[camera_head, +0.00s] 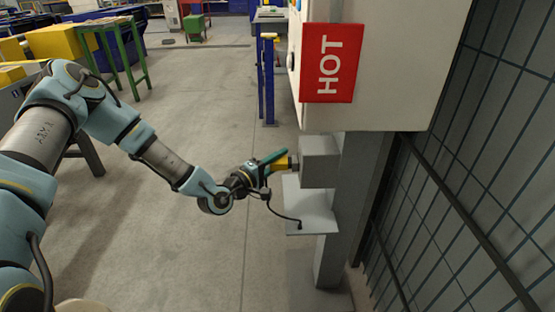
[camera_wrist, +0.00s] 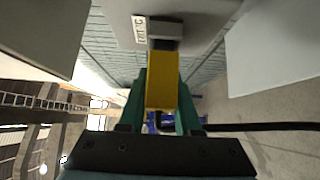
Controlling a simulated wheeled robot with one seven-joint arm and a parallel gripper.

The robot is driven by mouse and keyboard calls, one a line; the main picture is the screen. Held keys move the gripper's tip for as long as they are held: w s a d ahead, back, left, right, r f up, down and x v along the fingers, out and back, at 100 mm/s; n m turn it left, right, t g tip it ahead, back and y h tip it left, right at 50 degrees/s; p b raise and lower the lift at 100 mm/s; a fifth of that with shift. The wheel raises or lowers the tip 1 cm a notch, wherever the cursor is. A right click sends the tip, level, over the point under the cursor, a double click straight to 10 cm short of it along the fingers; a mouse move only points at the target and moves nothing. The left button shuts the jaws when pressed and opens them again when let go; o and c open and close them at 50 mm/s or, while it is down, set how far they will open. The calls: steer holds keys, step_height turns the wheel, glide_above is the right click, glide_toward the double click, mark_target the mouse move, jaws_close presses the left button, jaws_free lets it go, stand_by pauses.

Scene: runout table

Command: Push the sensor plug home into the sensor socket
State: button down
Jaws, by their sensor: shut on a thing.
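The sensor plug (camera_wrist: 163,80) is a yellow block held between the green fingers of my gripper (camera_wrist: 162,95) in the wrist view. In the head view the yellow plug (camera_head: 282,164) points right, at the grey box on the post. My gripper (camera_head: 272,164) is shut on it. The sensor socket (camera_head: 294,162) is a small dark fitting on the box's left side, at the plug's front end. In the wrist view a grey and dark part (camera_wrist: 165,32) lies straight ahead of the plug. I cannot tell how deep the plug sits.
A black cable (camera_head: 285,214) hangs from the plug to a pale shelf (camera_head: 308,207) below the box (camera_head: 320,161). A cabinet with a red HOT sign (camera_head: 329,63) hangs above. A mesh fence (camera_head: 462,170) stands at right.

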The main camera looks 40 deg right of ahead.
steer(key=shift+s+d, duration=0.35)
steer(key=shift+d, duration=0.05)
steer(key=c, duration=0.5)
jaws_free()
steer(key=a, duration=0.7)
steer(key=s+a+b, duration=0.1)
steer(key=a, duration=0.2)
steer(key=shift+a, duration=0.35)
